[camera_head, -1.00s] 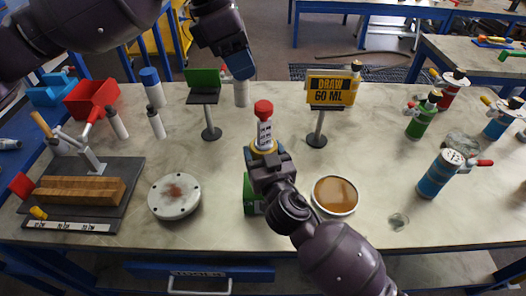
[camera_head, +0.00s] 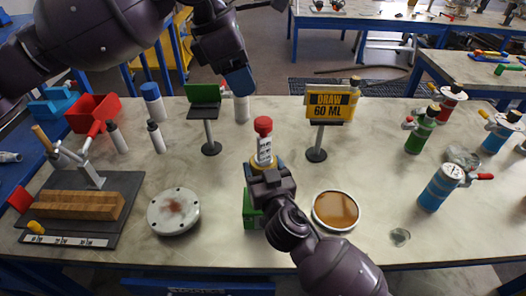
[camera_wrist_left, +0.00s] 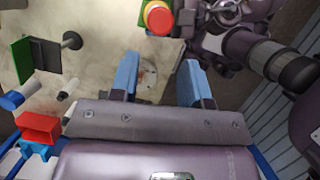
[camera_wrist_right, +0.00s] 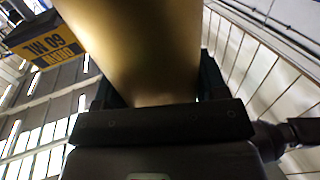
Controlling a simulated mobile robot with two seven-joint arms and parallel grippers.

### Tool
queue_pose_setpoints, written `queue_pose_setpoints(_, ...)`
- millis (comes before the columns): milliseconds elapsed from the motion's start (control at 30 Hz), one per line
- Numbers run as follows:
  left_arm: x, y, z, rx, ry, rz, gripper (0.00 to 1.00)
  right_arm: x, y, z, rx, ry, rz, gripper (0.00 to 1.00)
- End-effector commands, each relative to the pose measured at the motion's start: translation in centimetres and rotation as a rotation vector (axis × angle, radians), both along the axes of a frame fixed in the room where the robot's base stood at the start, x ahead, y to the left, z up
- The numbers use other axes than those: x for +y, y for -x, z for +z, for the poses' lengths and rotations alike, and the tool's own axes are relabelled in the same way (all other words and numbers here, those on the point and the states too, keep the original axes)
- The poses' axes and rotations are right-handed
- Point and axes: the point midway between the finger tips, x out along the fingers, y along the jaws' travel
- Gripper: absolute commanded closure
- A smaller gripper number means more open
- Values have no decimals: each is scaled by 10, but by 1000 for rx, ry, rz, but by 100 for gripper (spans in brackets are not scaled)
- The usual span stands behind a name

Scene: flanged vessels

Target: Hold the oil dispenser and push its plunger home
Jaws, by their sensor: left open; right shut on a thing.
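The oil dispenser shows in the head view as a red knob (camera_head: 263,125) on a white graduated stem (camera_head: 264,150), which stands out above a gold collar. My right gripper (camera_head: 266,172) is shut around its gold body (camera_wrist_right: 140,50), which fills the space between the fingers in the right wrist view. The dispenser looks upright; its lower part is hidden by my right gripper. My left gripper (camera_head: 239,82) is open and empty, above and left of the red knob and apart from it. In the left wrist view the knob (camera_wrist_left: 158,18) lies beyond the open fingers.
A "DRAW 60 ML" sign (camera_head: 330,105) stands behind on the right, a green sign (camera_head: 204,100) on the left. A dish of brown liquid (camera_head: 336,210) and a round flanged lid (camera_head: 173,210) flank my right gripper. A green object (camera_head: 251,213) is partly hidden behind it.

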Motion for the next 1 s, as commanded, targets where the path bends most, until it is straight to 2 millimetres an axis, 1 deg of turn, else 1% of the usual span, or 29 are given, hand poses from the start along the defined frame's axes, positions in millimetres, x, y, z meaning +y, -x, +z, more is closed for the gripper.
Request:
queue_pose_setpoints(33, 0, 0, 0, 0, 0, 0, 60, 0, 0, 0, 0, 0, 0, 70)
queue_pose_setpoints(133, -1, 0, 3, -6, 0, -2, 76, 0, 0, 0, 1, 0, 0, 70)
queue_pose_setpoints(200, -4, 0, 11, -22, 1, -9, 87, 0, 0, 0, 1, 0, 0, 70)
queue_pose_setpoints(300, -13, 2, 21, -50, -13, -29, 100, 0, 0, 0, 1, 0, 0, 70)
queue_pose_setpoints(467, -31, 6, 28, -94, -88, -86, 100, 0, 0, 0, 1, 0, 1, 70)
queue_pose_setpoints(567, -39, 7, 26, -139, -155, -217, 100, 0, 0, 0, 0, 0, 0, 70)
queue_pose_setpoints(700, -44, 8, 22, -188, -227, -413, 100, 0, 0, 0, 0, 0, 0, 70)
queue_pose_setpoints(1000, -46, 6, 9, -252, -343, -844, 100, 0, 0, 0, 0, 0, 0, 70)
